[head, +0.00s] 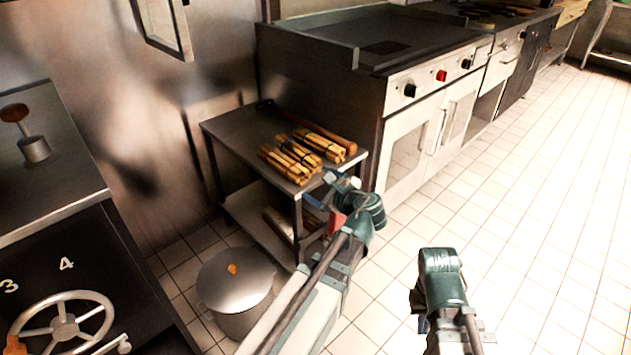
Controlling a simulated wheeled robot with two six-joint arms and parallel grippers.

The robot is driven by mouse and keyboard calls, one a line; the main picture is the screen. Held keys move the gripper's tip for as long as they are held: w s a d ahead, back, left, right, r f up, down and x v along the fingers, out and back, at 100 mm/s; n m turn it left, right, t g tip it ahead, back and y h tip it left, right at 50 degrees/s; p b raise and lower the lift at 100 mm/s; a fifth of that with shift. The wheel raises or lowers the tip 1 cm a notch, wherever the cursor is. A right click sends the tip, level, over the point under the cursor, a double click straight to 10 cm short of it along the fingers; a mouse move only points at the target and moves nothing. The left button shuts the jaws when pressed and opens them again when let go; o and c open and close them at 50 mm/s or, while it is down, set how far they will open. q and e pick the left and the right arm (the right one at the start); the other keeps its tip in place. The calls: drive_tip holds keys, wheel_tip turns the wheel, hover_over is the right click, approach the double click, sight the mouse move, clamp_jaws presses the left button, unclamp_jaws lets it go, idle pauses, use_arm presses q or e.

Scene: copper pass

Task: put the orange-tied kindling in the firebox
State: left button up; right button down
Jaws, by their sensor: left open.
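Several kindling bundles lie side by side on top of a small steel table (232,128): a left bundle (284,166), a middle bundle (299,151) and a right bundle (325,143). The ties are too small for me to tell which is orange. My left gripper (322,190) is open and empty at the table's front right corner, just in front of the bundles and apart from them. My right gripper (420,318) hangs over the floor at the lower right; its fingers are mostly hidden. I cannot identify a firebox for certain.
A lidded pot (236,283) stands on the floor left of my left arm. A dark cabinet with a handwheel (64,328) is at the left. A range (420,95) stands right behind the table. The tiled floor (540,200) at the right is clear.

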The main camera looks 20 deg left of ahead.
use_arm(q)
drive_tip(key=s+d+f+n+g+h, duration=0.4)
drive_tip(key=s+d+f+n, duration=0.3)
drive_tip(key=s+d, duration=0.3)
drive_tip(key=s+d+f+n+g+h, duration=0.4)
drive_tip(key=s+d+f+n+h, duration=0.2)
drive_tip(key=s+d, duration=0.4)
drive_tip(key=d+f+n, duration=0.1)
drive_tip(key=d, duration=0.1)
drive_tip(key=shift+s+d+f, duration=0.25)
drive_tip(key=shift+d+f, duration=0.1)
